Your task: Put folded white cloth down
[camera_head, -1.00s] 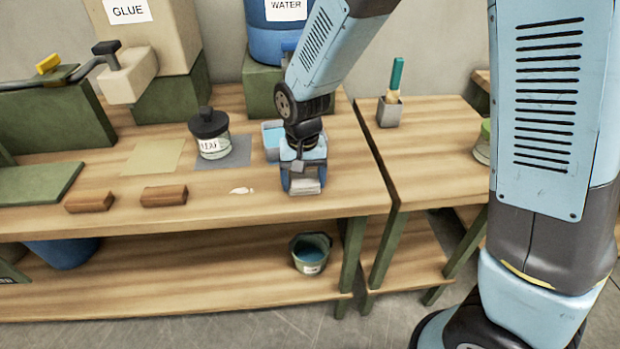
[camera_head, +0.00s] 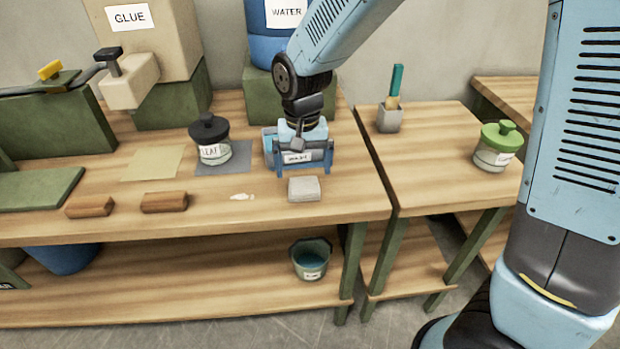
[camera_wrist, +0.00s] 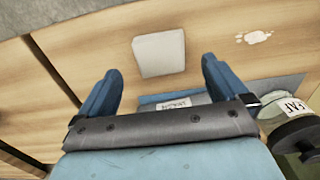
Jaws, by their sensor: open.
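The folded white cloth (camera_head: 304,189) lies flat on the wooden bench near its front edge. It also shows in the wrist view (camera_wrist: 159,53), just beyond the fingertips. My gripper (camera_head: 304,170) is open and empty, behind the cloth and apart from it. In the wrist view its two blue fingers (camera_wrist: 160,75) are spread wide. The gripper partly hides a labelled blue container (camera_head: 268,146) behind it.
A white smear (camera_head: 242,197) lies left of the cloth. A black-lidded jar (camera_head: 213,150) stands on a grey mat (camera_head: 236,160), with two brown blocks (camera_head: 164,202) further left. A brush holder (camera_head: 389,118) and green-lidded jar (camera_head: 495,152) stand on the right-hand bench.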

